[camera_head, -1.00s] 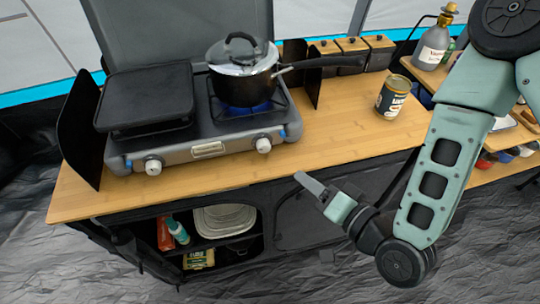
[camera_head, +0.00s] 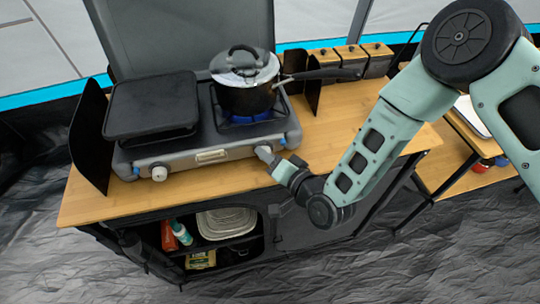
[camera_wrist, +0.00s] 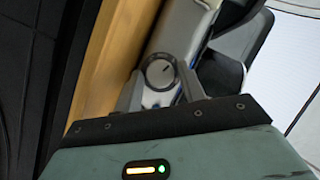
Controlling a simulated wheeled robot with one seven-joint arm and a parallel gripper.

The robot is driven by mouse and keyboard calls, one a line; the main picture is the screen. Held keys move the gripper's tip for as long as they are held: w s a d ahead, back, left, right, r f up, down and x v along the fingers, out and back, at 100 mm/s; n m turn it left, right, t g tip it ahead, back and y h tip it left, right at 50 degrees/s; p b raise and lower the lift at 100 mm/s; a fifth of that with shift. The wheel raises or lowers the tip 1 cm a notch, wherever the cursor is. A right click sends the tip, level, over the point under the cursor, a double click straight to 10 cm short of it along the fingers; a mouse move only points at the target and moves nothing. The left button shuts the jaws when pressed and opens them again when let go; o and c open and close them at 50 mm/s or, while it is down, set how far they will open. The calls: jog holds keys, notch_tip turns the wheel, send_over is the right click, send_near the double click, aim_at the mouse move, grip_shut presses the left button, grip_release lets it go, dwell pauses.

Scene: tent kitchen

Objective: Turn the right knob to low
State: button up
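The grey two-burner stove (camera_head: 210,155) stands on the wooden counter. My gripper (camera_head: 266,155) reaches the stove's front at that knob. In the wrist view my gripper (camera_wrist: 161,80) has its fingers spread, one on each side of the knob. They look slightly apart from it; contact is unclear. The left knob (camera_head: 159,173) is free.
A lidded black pot (camera_head: 248,96) sits on the right burner over a blue glow, its handle pointing right. A black griddle plate (camera_head: 151,105) covers the left side. Dark side panels (camera_head: 90,137) flank the stove. The counter (camera_head: 110,206) is clear in front.

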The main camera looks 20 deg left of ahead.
jog(key=c, duration=0.7)
jog(key=n+h, duration=0.2)
jog(key=shift+s+a+r+n, duration=0.15)
jog(key=shift+n, duration=0.25)
jog(key=shift+a+n+t+h+b, duration=0.1)
jog(key=shift+n+t+h+b, duration=0.3)
jog(key=shift+n+h, duration=0.65)
jog(key=shift+s+a+n+t+h, duration=0.15)
jog(key=shift+n+t+h, duration=0.35)
jog(key=shift+n+h, duration=0.55)
jog(key=shift+s+n+t+h, duration=0.1)
jog(key=shift+n+t+h, duration=0.65)
jog(key=shift+n, duration=0.85)
